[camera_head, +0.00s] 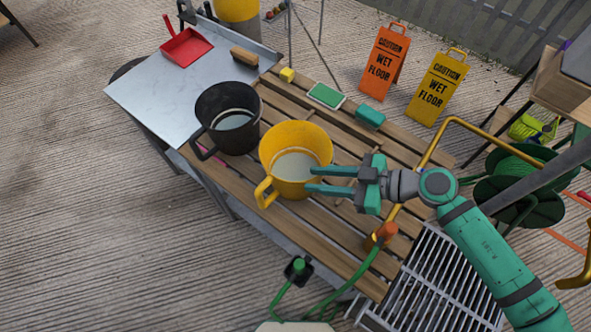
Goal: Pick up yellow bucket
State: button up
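The yellow bucket (296,145) stands upright on the slatted wooden table top. It looks like a large mug with a handle at its lower left and a pale inside. My gripper (308,179) comes from the right, with two green fingers pointing left and a visible gap between them. The fingertips overlap the bucket's right side in the picture. I cannot tell whether they touch it or only pass in front of it. Nothing shows between the fingers apart from the bucket's edge at the tips.
A black bucket (228,119) stands close on the left. A green-framed pad (326,96), a teal block (370,117) and a yellow sponge (287,74) lie behind. An orange hose nozzle (385,232) is at the table's right front. Two caution signs stand on the floor beyond.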

aim_at(284, 179)
jog(key=x, duration=1)
jog(key=shift+s, duration=0.15)
grip_shut()
jog(key=shift+f, duration=0.1)
dwell(1.1)
